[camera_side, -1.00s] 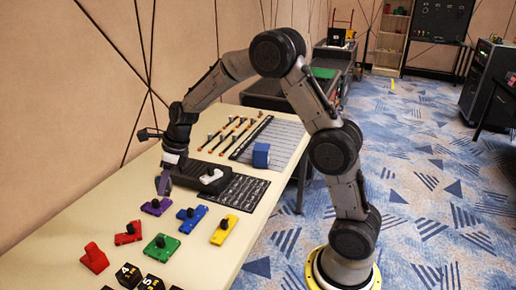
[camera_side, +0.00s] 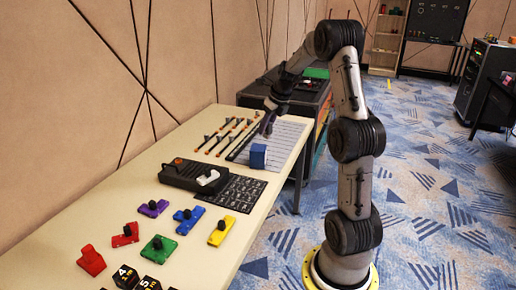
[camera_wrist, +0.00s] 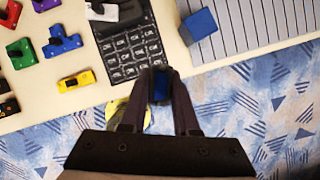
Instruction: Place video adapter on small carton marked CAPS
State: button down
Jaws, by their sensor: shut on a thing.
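My gripper (camera_side: 267,126) hangs over the far part of the table, above and close to a blue block (camera_side: 258,156). In the wrist view my gripper (camera_wrist: 160,75) has its two dark fingers closed around a small dark blue piece (camera_wrist: 160,87), mostly hidden between them. It may be the video adapter, but I cannot tell. The blue block also shows in the wrist view (camera_wrist: 200,25), apart from the fingers. I cannot read the word CAPS on anything.
A black device with a white part (camera_side: 194,176) and a black grid panel (camera_side: 236,189) lie mid-table. Purple (camera_side: 153,208), blue (camera_side: 188,220), yellow (camera_side: 222,230), green (camera_side: 159,248) and red pieces lie nearer. Black numbered cubes (camera_side: 127,277) stand in front. A striped sheet (camera_side: 285,140) lies at the far end.

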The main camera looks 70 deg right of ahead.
jog(key=shift+d+f, duration=0.2)
jog(key=shift+d, duration=0.2)
jog(key=w+d+f, duration=0.5)
jog(key=d+f, duration=0.1)
jog(key=w+d+f, duration=0.3)
jog(key=d, duration=0.1)
jog(key=shift+w+f, duration=0.25)
jog(key=shift+w, duration=0.05)
jog(key=shift+f, duration=1.55)
jog(key=shift+f, duration=0.1)
jog(key=c, duration=0.7)
grip_release()
jog(key=shift+f, duration=0.1)
jog(key=shift+o, duration=0.2)
